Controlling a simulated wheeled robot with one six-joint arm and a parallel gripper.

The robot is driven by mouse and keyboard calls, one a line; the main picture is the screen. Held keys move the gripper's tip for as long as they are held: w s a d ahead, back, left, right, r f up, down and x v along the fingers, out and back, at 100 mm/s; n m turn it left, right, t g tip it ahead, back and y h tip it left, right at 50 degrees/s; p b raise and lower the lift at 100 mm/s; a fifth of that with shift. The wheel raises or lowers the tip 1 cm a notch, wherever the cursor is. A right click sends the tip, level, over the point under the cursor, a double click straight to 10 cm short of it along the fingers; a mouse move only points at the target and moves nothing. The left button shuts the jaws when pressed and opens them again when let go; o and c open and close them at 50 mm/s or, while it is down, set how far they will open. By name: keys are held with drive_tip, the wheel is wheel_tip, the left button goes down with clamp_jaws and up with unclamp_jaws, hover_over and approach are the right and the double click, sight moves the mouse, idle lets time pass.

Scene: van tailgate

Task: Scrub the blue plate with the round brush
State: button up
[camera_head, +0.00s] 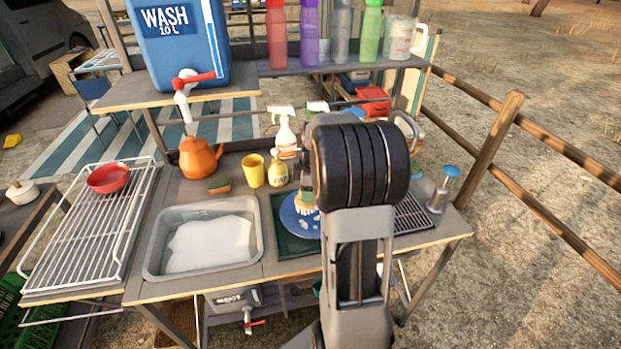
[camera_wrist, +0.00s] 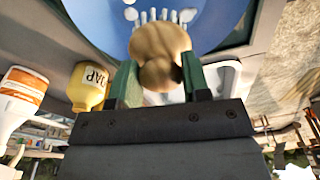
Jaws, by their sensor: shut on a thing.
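The blue plate (camera_head: 289,219) lies on a dark green mat (camera_head: 290,246) right of the sink, with pale patches on its face. It also fills the top of the wrist view (camera_wrist: 92,22). My gripper (camera_wrist: 162,82) is shut on the round brush (camera_wrist: 158,42), its green fingers on both sides of the wooden handle. The brush (camera_head: 305,200) is over the plate with its pale bristles toward it. The bristles look at or very near the surface; I cannot tell if they touch. My arm hides part of the plate and most of my gripper in the head view.
A sink with white suds (camera_head: 212,245) is to the left. A yellow cup (camera_head: 253,170), a soap bottle (camera_head: 278,170), a spray bottle (camera_head: 285,135) and an orange kettle (camera_head: 199,158) stand behind. A metal pump dispenser (camera_head: 443,190) stands at the right.

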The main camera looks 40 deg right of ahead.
drive_tip(key=shift+r+p, duration=1.25)
drive_tip(key=shift+r, duration=0.9)
drive_tip(key=shift+d+f, duration=0.1)
